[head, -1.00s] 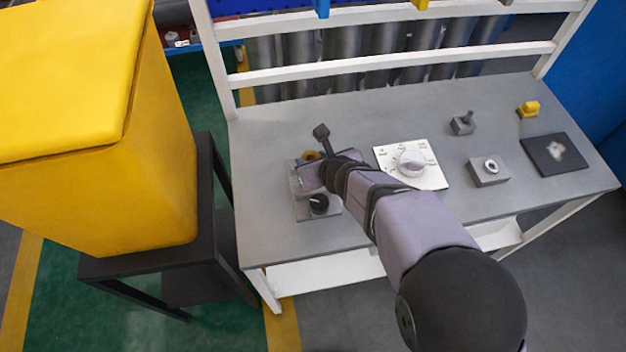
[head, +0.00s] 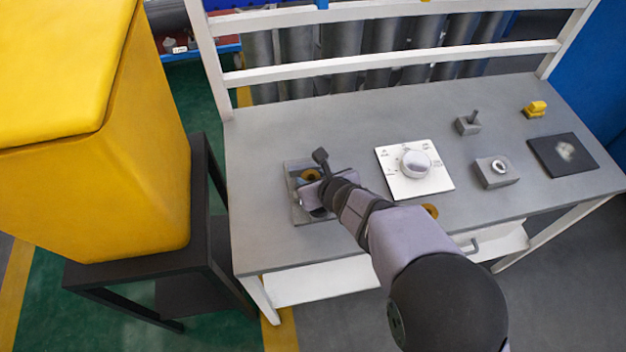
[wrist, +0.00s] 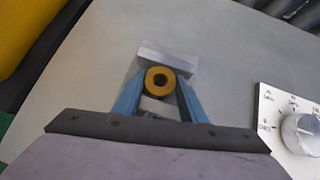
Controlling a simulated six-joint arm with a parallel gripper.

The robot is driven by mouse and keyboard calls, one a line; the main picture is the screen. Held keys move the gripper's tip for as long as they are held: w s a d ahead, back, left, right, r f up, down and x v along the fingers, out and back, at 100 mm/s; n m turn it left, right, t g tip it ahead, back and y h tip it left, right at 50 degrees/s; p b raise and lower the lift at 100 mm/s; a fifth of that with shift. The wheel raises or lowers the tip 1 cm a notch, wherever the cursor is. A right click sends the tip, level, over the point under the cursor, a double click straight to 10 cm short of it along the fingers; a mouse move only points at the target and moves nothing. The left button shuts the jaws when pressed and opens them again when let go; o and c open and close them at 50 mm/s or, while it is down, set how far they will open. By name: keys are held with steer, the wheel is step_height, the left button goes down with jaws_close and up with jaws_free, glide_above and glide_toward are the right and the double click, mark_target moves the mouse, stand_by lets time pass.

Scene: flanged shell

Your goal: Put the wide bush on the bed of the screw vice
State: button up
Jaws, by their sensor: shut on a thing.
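An orange-yellow ring, which I take as the wide bush (head: 310,175), is held at my gripper (head: 311,180). In the wrist view the bush (wrist: 160,81) sits between the two blue fingers of my gripper (wrist: 160,85), hole facing the camera. The screw vice (head: 297,213) is a grey plate with raised blocks at the table's left. Its far block shows in the wrist view as a pale bar (wrist: 170,60) just beyond the bush. The bush is over the vice; I cannot tell whether it touches the bed. My gripper and arm hide much of the vice.
Another orange ring (head: 430,210) lies near the table's front edge, partly behind my arm. A white dial panel (head: 390,178) is right of the vice. Grey blocks (head: 495,174), (head: 467,125), a yellow piece (head: 535,109) and a dark pad (head: 548,162) stand further right.

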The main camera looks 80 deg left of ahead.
steer(key=shift+f, duration=0.1)
steer(key=o, duration=1.4)
steer(key=shift+r, duration=0.2)
steer(key=shift+d+r, duration=0.1)
steer(key=v, duration=1.1)
steer(key=shift+d+r, duration=0.25)
steer(key=shift+d, duration=0.05)
